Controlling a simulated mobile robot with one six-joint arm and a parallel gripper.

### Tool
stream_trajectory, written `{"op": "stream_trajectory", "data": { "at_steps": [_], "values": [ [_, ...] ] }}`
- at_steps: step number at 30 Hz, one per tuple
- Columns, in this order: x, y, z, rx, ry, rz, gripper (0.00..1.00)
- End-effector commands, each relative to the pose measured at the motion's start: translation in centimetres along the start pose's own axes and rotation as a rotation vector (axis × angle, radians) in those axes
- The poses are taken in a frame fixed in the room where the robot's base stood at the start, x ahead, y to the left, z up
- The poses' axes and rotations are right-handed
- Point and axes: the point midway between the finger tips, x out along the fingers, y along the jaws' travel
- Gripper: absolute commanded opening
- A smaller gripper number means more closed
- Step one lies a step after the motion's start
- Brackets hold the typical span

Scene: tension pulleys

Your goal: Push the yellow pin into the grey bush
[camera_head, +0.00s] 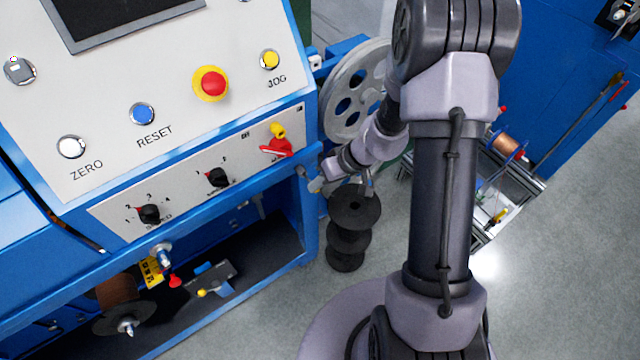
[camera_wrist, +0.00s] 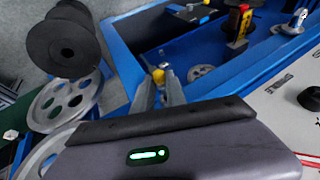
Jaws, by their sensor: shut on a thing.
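In the wrist view, my gripper (camera_wrist: 160,92) has its two grey fingers close together around a small yellow piece, the yellow pin (camera_wrist: 158,76), which shows between the fingertips. The pin's far end is small and hard to make out. In the head view, my gripper (camera_head: 317,185) is just off the lower right corner of the control panel, beside the blue frame; the pin cannot be made out there. I cannot pick out the grey bush with certainty in either view, nor tell whether the pin touches it.
The blue machine frame (camera_head: 312,215) runs close beside my gripper. A large grey pulley wheel (camera_head: 345,100) stands behind my arm, and black spools (camera_head: 353,208) are stacked below it. The panel carries a red lever switch (camera_head: 276,147). Grey floor (camera_head: 580,210) is open at the right.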

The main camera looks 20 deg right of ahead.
Motion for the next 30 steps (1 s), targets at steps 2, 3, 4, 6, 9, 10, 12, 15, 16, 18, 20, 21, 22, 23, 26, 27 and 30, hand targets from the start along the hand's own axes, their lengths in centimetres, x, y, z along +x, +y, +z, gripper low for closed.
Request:
{"op": "stream_trajectory", "data": {
  "at_steps": [2,3,4,6,9,10,12,15,16,18,20,21,22,23,26,27,30],
  "values": [
    [0.0,0.0,0.0,0.000,0.000,0.000,0.00],
    [0.0,0.0,0.0,0.000,0.000,0.000,0.00],
    [0.0,0.0,0.0,0.001,0.000,0.000,0.00],
    [0.0,0.0,0.0,0.000,0.000,0.000,0.00],
    [0.1,0.0,-0.2,0.001,0.000,0.000,0.00],
    [0.1,0.0,-0.3,0.001,0.000,0.000,0.00],
    [0.2,0.0,-0.5,-0.001,0.000,0.000,0.00],
    [0.4,0.0,-0.9,-0.001,0.000,-0.001,0.00],
    [0.4,0.0,-0.9,0.000,0.000,-0.001,0.00],
    [0.5,0.0,-1.2,0.000,0.000,-0.001,0.00],
    [0.6,0.0,-1.4,0.000,0.000,-0.001,0.00],
    [0.6,0.0,-1.5,0.001,0.000,0.000,0.00],
    [0.7,0.0,-1.6,0.000,0.000,0.000,0.00],
    [0.7,0.0,-1.7,0.000,0.000,0.000,0.00],
    [0.8,0.0,-2.0,0.000,0.000,-0.001,0.00],
    [0.9,0.0,-2.1,0.001,0.000,-0.001,0.00],
    [1.0,0.0,-2.5,0.000,0.000,-0.001,0.00]
  ]
}}
